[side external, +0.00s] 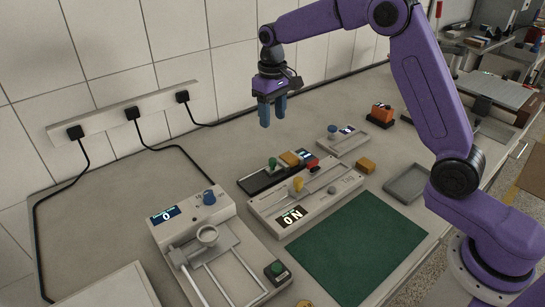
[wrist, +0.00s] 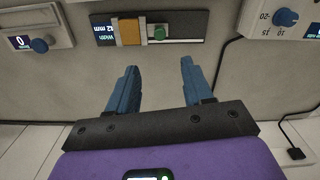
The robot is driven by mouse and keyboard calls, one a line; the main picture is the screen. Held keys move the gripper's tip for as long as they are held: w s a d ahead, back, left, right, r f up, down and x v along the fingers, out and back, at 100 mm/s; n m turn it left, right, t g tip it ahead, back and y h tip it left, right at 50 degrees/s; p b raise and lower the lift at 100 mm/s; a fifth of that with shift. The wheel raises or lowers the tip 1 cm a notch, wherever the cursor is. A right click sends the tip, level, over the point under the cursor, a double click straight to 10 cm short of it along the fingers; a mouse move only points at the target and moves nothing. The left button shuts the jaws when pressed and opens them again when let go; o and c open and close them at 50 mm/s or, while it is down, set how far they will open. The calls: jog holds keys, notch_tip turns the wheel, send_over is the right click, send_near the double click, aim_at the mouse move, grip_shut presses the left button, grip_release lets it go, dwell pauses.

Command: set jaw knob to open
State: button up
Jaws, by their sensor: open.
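No readable label marks a jaw knob, so I cannot tell which knob it is. A black panel (side external: 262,179) carries a green knob (side external: 272,162), an orange block (side external: 290,158) and a lit width readout. In the wrist view the green knob (wrist: 159,32) sits beside the orange block (wrist: 129,31), beyond my fingertips. A small grey unit has a blue knob (side external: 332,129), and the front-left unit has a blue dial (side external: 209,197). Blue knobs also show at the wrist view's top left (wrist: 40,45) and top right (wrist: 286,17). My gripper (side external: 273,120) is open, empty, and raised above the bench near the wall.
A grey unit (side external: 325,200) with a yellow lever and an ON display lies before the black panel. A green mat (side external: 359,250), a grey tray (side external: 406,184) and an orange block (side external: 366,165) lie right of it. Black cables run along the wall. Bench space left of the panel is clear.

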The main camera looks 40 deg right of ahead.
aim_at(273, 159)
notch_tip(273, 159, down, 14)
jog(key=shift+f, duration=0.25)
dwell(0.3)
